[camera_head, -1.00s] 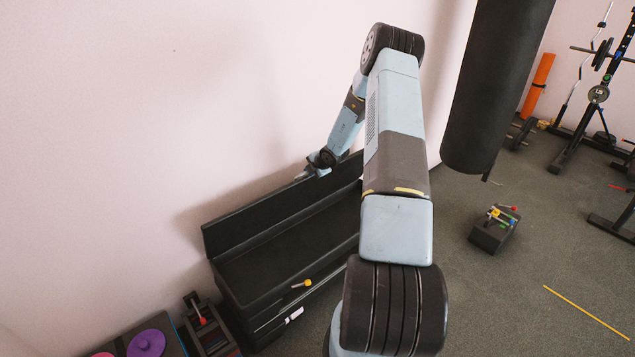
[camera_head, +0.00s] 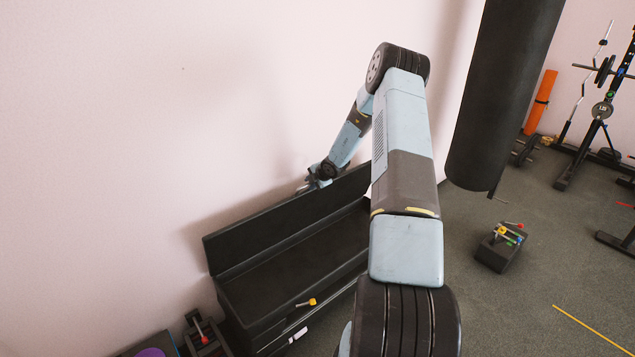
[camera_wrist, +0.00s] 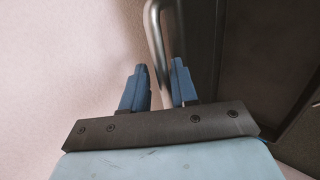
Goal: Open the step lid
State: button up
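The step is a long black box (camera_head: 240,330) on the floor by the wall. Its lid (camera_head: 250,238) stands raised along the wall side, and the dark inside of the box shows. My gripper (camera_head: 318,178) is at the lid's upper edge, toward its far end. In the wrist view, the blue fingers (camera_wrist: 156,88) are apart, with a metal handle bar (camera_wrist: 154,25) running into the gap between them. The dark lid panel (camera_wrist: 245,65) fills the right side there. I cannot tell whether the fingers touch the bar. My arm hides the far end of the box.
A black punching bag (camera_head: 497,100) hangs right of my arm. A small dark block with coloured handles (camera_head: 500,250) lies on the open floor at right. Weights (camera_head: 205,335) sit beside the box at lower left. The pink wall (camera_head: 120,130) is close behind the lid.

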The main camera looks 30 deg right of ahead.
jog(key=shift+s+f, duration=0.1)
jog(key=shift+s+d+r, duration=0.2)
jog(key=shift+s+r, duration=0.1)
jog(key=v, duration=1.3)
jog(key=shift+w+a, duration=0.1)
jog(key=shift+w, duration=0.05)
